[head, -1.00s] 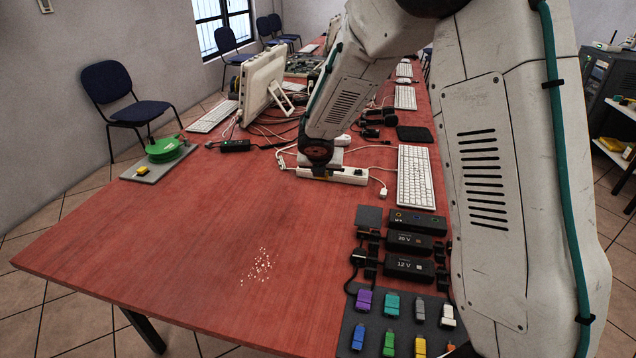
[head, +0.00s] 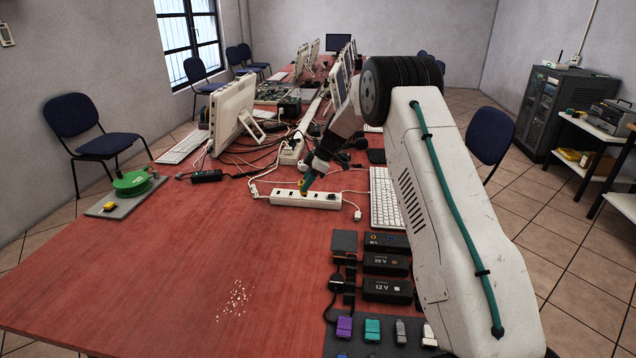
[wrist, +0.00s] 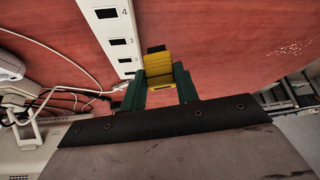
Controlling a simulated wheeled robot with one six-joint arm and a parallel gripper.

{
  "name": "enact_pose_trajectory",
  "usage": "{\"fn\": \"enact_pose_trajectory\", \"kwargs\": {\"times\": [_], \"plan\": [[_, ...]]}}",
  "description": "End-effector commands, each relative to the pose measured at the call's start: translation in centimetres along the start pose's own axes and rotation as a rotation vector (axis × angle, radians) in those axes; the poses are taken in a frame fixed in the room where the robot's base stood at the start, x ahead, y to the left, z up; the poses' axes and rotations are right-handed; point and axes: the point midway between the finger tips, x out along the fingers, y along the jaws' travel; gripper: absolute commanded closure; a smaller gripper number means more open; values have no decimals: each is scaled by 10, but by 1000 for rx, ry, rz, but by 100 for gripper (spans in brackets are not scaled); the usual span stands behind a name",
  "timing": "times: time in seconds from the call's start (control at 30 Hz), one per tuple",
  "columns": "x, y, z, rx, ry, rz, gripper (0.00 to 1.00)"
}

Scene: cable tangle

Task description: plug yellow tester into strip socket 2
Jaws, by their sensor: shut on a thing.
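The yellow tester (wrist: 158,68) is held between the green fingers of my gripper (wrist: 160,80) in the wrist view. Its dark end (wrist: 156,48) points away from my gripper. In the head view my gripper (head: 307,183) is just over the middle of the white power strip (head: 282,198), with the tester at its tip. In the wrist view the strip (wrist: 106,27) runs beside the tester, with sockets marked 4 and 3 clear to see. The nearer part of the strip is partly hidden by the fingers. I cannot tell whether the tester touches the strip.
Cables (head: 243,163) lie tangled behind the strip near a monitor (head: 232,112). A white keyboard (head: 386,198) stands to the right, with black power adapters (head: 386,289) in front. A green reel (head: 131,183) is at the left.

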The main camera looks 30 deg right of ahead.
Motion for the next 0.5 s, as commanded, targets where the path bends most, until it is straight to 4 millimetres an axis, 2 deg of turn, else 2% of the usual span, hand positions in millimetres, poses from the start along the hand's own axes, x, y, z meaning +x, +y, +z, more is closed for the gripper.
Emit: {"fn": "enact_pose_trajectory", "kwargs": {"times": [0.1,0.2,0.3,0.5], "plan": [[5,36,-22,106,122,72,97],[4,55,-37,152,182,108,97],[2,64,-44,173,209,125,97],[5,67,-44,179,216,130,97]]}}
